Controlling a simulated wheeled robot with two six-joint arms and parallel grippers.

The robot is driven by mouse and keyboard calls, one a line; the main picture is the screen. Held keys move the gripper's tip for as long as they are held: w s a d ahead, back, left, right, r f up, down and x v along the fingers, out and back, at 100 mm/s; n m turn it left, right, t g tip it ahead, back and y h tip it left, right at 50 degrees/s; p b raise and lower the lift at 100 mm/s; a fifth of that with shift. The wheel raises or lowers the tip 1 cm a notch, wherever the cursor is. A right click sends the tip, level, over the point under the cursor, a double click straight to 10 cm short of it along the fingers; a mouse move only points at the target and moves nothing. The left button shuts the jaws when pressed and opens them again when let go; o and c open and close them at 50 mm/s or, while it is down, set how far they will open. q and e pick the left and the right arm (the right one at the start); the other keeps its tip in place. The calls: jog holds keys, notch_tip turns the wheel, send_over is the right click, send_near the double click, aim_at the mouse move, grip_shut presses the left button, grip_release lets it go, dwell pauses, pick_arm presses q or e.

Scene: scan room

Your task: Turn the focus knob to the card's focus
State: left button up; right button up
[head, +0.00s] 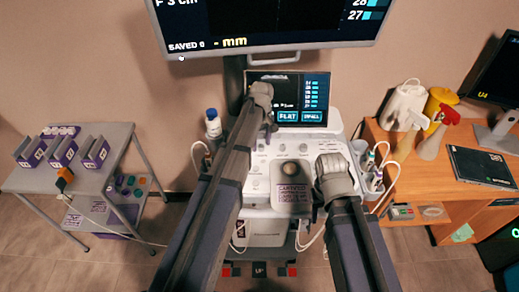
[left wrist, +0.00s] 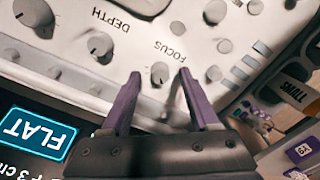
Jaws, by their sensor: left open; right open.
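The focus knob (left wrist: 159,74) is a small grey dial under the word FOCUS on the white console (head: 262,171). In the left wrist view the open fingers of my left gripper (left wrist: 159,78) sit on either side of it; contact cannot be told. The monitor (head: 270,22) reads "F 3 cm". I cannot make out the card's focus.
A depth knob (left wrist: 102,45) and other small knobs lie close by. A label reading CERTIFIED (head: 292,190) shows between my arms. A grey cart (head: 85,178) with purple-fronted bins stands left. A wooden desk (head: 455,190) with bottles stands right. Probes and cables hang at the console's sides.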

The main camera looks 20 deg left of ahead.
pick_arm(q)
jog(key=shift+f, duration=0.4)
jog(key=shift+r, duration=0.1)
grip_shut()
